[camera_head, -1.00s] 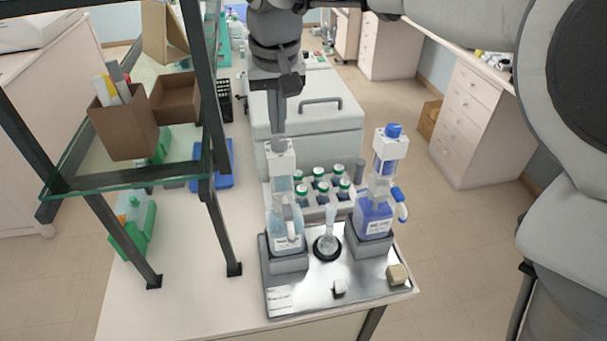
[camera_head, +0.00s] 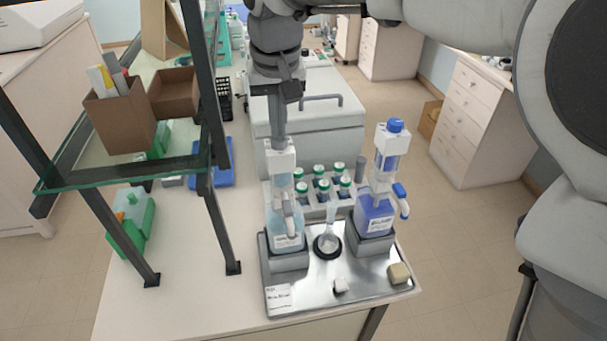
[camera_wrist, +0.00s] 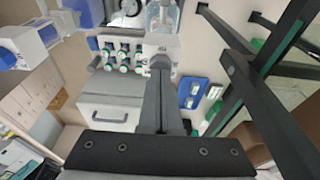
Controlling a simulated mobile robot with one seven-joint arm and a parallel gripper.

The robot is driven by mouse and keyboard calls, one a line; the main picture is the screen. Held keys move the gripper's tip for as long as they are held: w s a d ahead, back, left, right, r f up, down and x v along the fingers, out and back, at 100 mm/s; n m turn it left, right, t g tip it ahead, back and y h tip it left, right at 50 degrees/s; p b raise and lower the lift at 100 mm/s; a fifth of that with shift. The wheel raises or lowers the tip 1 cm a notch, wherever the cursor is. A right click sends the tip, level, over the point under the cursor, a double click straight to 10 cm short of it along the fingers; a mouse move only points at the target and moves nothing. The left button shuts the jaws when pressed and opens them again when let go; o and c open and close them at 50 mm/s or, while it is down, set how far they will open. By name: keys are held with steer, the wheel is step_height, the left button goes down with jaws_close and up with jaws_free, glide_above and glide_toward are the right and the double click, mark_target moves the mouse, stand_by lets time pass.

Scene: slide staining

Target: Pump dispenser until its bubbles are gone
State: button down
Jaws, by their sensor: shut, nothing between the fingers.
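The left dispenser (camera_head: 286,236) is a clear bottle with pale blue liquid and a white pump head, upright in a grey holder. The right dispenser (camera_head: 375,215) holds deep blue liquid and has a blue cap. My gripper (camera_head: 279,142) is shut and empty, pointing down with its fingertips at the top of the left dispenser's pump head. In the wrist view my gripper (camera_wrist: 159,68) covers part of that pump head (camera_wrist: 161,45). I cannot make out bubbles in either dispenser at this size.
Both dispensers stand on a metal tray (camera_head: 312,292) with a small flask (camera_head: 328,240) between them. A rack of green-capped bottles (camera_head: 320,190) stands behind. A glass shelf with dark posts (camera_head: 205,200) rises at left. The bench is clear in front of the shelf.

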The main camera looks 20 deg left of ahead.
mark_target(279, 143)
steer(key=shift+s+b+x, duration=0.15)
steer(key=shift+b+x, duration=0.4)
steer(key=shift+x, duration=0.4)
steer(key=shift+s+b+x, duration=0.15)
steer(key=shift+b+x, duration=0.35)
steer(key=shift+x, duration=0.4)
steer(key=shift+s+d+f, duration=0.1)
steer(key=shift+d+f, duration=0.1)
steer(key=shift+d, duration=0.05)
steer(key=shift+w+a+p+v, duration=0.1)
steer(key=shift+w+p+v, duration=0.05)
steer(key=shift+p+v, duration=0.75)
steer(key=shift+w+a+p+v, duration=0.1)
steer(key=shift+w+p+v, duration=0.1)
steer(key=shift+p+v, duration=0.7)
steer(key=shift+w+a+p+v, duration=0.15)
steer(key=shift+p+v, duration=0.45)
steer(key=shift+v, duration=0.55)
steer(key=shift+w+r, duration=0.1)
steer(key=p+v, duration=0.3)
steer(key=w+p+v, duration=0.1)
steer(key=v, duration=0.1)
steer(key=shift+s+a, duration=0.15)
steer(key=shift+a, duration=0.1)
